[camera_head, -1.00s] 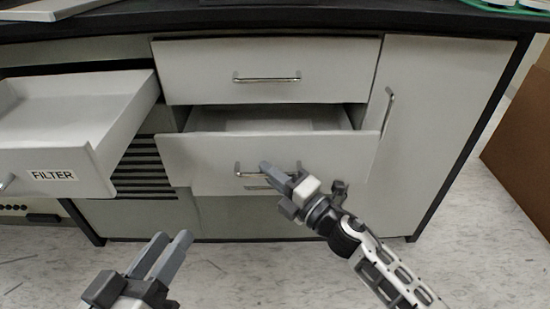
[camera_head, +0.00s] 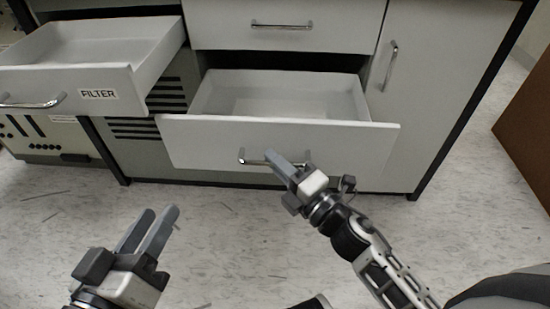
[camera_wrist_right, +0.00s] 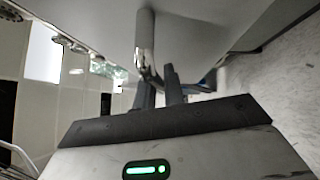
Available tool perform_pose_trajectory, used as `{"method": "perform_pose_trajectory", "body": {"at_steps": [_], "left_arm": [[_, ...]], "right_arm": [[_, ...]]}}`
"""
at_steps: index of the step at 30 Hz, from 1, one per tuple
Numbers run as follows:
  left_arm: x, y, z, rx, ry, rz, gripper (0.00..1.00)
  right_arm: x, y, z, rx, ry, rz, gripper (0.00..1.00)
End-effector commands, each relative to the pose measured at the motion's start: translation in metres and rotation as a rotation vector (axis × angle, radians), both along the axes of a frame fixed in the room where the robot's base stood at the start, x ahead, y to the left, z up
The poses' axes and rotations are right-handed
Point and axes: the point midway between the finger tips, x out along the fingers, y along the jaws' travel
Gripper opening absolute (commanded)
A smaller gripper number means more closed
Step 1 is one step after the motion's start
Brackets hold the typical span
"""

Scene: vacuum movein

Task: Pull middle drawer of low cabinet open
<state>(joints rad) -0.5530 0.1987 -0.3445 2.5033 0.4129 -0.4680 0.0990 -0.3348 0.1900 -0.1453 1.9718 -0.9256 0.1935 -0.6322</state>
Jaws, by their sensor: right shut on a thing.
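The middle drawer (camera_head: 210,142) of the low cabinet is pulled well out, and its empty inside shows in the head view. Its metal bar handle (camera_head: 256,161) is on the white front. My right gripper (camera_head: 278,161) is shut on this handle, its fingers hiding part of the bar. In the right wrist view, the handle (camera_wrist_right: 146,38) runs down to between the fingers of my right gripper (camera_wrist_right: 160,88). My left gripper (camera_head: 162,210) is at the lower left, above the floor, with a gap between its fingers. It is open and empty.
The upper drawer (camera_head: 240,32) above is shut. At the left, a drawer labelled FILTER (camera_head: 60,92) stands open. A cabinet door (camera_head: 430,90) at the right is shut. A brown box (camera_head: 530,130) stands at the far right. The floor (camera_head: 230,240) in front is clear.

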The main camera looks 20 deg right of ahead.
Motion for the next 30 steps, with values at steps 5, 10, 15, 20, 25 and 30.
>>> {"method": "perform_pose_trajectory", "body": {"at_steps": [5, 10, 15, 20, 25, 30], "left_arm": [[0.0, 0.0, 0.0, 0.001, -0.001, 0.0, 0.36], [0.0, 0.0, 0.0, 0.0, 0.0, 0.0, 0.36], [0.0, 0.0, 0.0, 0.0, 0.0, 0.0, 0.36], [0.0, 0.0, 0.0, 0.0, 0.001, 0.0, 0.36], [0.0, 0.0, 0.0, 0.002, 0.0, 0.0, 0.36], [0.0, 0.0, 0.001, 0.01, 0.0, 0.001, 0.36]], "right_arm": [[0.001, -0.001, 0.0, -0.001, 0.0, -0.003, 0.0], [0.001, -0.001, 0.0, -0.001, 0.001, -0.004, 0.3], [0.001, 0.0, 0.0, -0.001, 0.0, -0.003, 0.32], [-0.001, -0.001, 0.0, 0.0, 0.001, -0.002, 0.32], [-0.02, -0.008, -0.004, 0.002, 0.005, -0.004, 0.32], [-0.054, -0.022, -0.009, 0.001, 0.008, -0.006, 0.32]]}}
